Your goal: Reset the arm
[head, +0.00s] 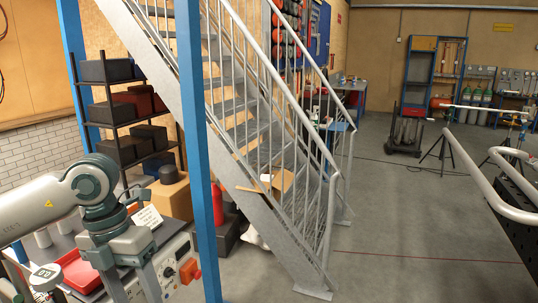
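My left arm (98,183) comes in from the left edge, bends at a grey-green wrist joint and points down. My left gripper (132,282) hangs at the lower left, in front of a workbench. Its two fingers are spread apart, with nothing seen between them. Their tips run close to the bottom edge of the view. My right arm and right gripper are not in view.
Pale bent pipes (512,208) are at right. The middle floor is clear.

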